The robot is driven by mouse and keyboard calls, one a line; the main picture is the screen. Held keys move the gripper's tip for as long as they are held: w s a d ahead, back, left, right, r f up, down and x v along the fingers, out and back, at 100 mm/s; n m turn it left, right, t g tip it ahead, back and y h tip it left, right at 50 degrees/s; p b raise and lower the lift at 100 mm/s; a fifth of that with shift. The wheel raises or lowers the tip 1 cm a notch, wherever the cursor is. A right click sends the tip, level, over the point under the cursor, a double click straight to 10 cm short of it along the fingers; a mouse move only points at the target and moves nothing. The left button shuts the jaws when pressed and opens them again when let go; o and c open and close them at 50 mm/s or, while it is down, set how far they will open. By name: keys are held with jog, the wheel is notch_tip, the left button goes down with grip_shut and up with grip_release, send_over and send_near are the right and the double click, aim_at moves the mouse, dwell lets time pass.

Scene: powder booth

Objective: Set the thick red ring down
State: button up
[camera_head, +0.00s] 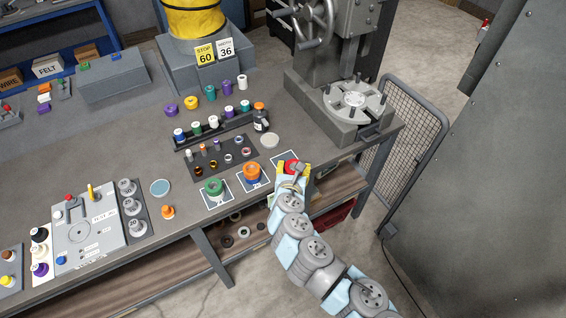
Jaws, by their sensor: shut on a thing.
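The thick red ring (291,165) shows at the end of my arm, near the table's front edge. My gripper (294,168) is shut on it, with yellow parts on both sides of the ring. The ring is at or just over the near part of a white-edged dark card (281,157). I cannot tell whether the ring touches the card, as my gripper hides its lower side. To the left, an orange ring piece (252,171) and a green ring piece (213,187) sit on similar cards.
A grey press with a round turntable (355,99) stands to the right behind my gripper. A dark tray (224,158) of small parts lies to the left. A mesh guard (411,125) stands at the right.

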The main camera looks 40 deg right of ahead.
aim_at(287, 159)
jog(key=w+d+f, duration=0.2)
jog(key=w, duration=0.1)
jog(key=w+d+f+b, duration=0.1)
jog(key=w+d+f, duration=0.1)
jog(key=w, duration=0.1)
jog(key=w+d+f, duration=0.2)
jog(key=w+f, duration=0.1)
jog(key=shift+w, duration=0.35)
jog(key=shift+w+d+f+b, duration=0.2)
jog(key=shift+w+f+b, duration=0.25)
jog(key=shift+f, duration=0.2)
jog(key=shift+w+d+f+b, duration=0.3)
jog(key=shift+f, duration=0.05)
jog(key=shift+w+d+f, duration=0.1)
jog(key=shift+w+f, duration=0.05)
jog(key=shift+f, duration=0.35)
jog(key=shift+w+f+b, duration=0.1)
jog(key=shift+f+b, duration=1.05)
jog(key=shift+f, duration=0.2)
jog(key=shift+f, duration=0.25)
